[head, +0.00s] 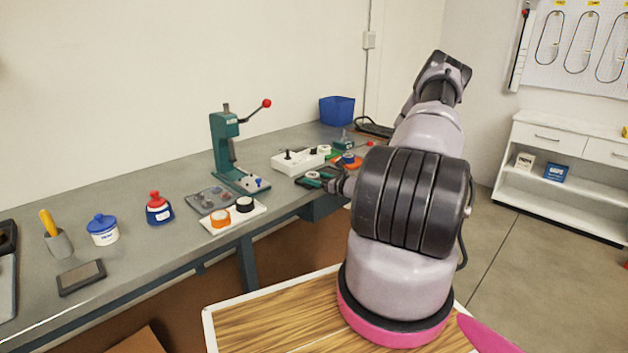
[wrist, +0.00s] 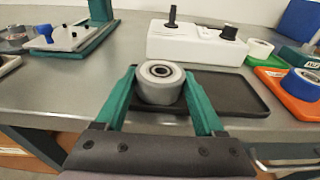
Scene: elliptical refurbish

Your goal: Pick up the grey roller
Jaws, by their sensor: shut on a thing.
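The grey roller (wrist: 160,83) shows in the wrist view, a short upright cylinder with a metal hub, at the left end of a dark tray (wrist: 230,93). My gripper (wrist: 161,92) has a green finger on each side of it and is shut on it. I cannot tell whether the roller touches the tray. In the head view, my gripper (head: 324,181) is small and low over the bench edge, and the roller (head: 312,175) is hard to make out there.
A white box with black knobs (wrist: 198,42) stands behind the tray. An orange tray (wrist: 292,97) and a green tray (wrist: 268,60) lie to the right. A green press (head: 226,150) and a white tray with orange and black rollers (head: 234,217) stand left along the bench.

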